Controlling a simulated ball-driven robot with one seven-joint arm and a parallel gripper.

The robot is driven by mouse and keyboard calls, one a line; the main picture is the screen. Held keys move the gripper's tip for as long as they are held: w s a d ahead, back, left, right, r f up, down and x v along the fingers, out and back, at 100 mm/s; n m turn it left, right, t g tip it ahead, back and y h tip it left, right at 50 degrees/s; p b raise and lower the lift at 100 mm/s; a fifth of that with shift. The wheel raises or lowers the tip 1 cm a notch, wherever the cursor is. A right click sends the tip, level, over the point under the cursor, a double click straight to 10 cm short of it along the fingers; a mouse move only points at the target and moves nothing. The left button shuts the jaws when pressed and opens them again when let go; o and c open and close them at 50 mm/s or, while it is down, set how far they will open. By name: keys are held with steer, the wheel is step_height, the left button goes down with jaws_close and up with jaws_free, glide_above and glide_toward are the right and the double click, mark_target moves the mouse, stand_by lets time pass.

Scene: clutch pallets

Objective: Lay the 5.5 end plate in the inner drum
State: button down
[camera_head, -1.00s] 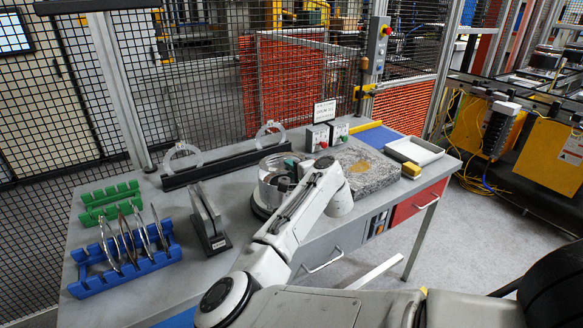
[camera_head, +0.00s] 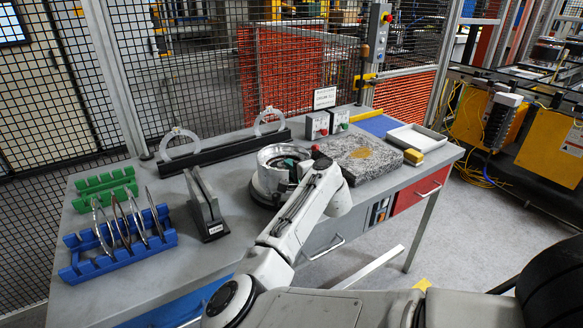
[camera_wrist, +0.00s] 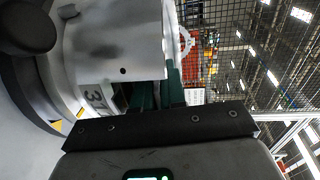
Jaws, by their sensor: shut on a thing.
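The inner drum (camera_head: 268,185) is a round silver metal vessel on the table, just left of my forearm. My gripper (camera_head: 291,164) is at the drum's opening, with its dark green fingers partly hidden by the drum wall and my arm. In the wrist view my gripper's green fingers (camera_wrist: 158,95) are close together beside a big silver curved wall, the drum (camera_wrist: 115,45). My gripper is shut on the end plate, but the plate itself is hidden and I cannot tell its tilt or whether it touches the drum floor.
A blue rack (camera_head: 88,272) with several thin steel plates and a green rack (camera_head: 105,185) stand left. A dark grey stand (camera_head: 207,205) is left of the drum. A black rail with two clear rings (camera_head: 225,150) is behind. A granite block (camera_head: 362,160) and white tray (camera_head: 418,138) lie right.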

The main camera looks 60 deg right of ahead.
steer(key=shift+r, duration=0.1)
steer(key=c, duration=1.1)
jaws_free()
steer(key=shift+s+a+f, duration=0.1)
steer(key=shift+s+f, duration=0.05)
steer(key=shift+f, duration=0.5)
steer(key=p+v, duration=0.1)
steer(key=v, duration=0.5)
steer(key=shift+s+a+r+p, duration=0.2)
steer(key=shift+r+p, duration=0.9)
steer(key=shift+r, duration=0.5)
steer(key=shift+s+a+r+p, duration=0.15)
steer(key=shift+s+r+p, duration=0.1)
steer(key=shift+r+p, duration=1.1)
steer(key=shift+s+a+r+p, duration=0.2)
steer(key=shift+r+p, duration=0.65)
steer(key=shift+r, duration=0.95)
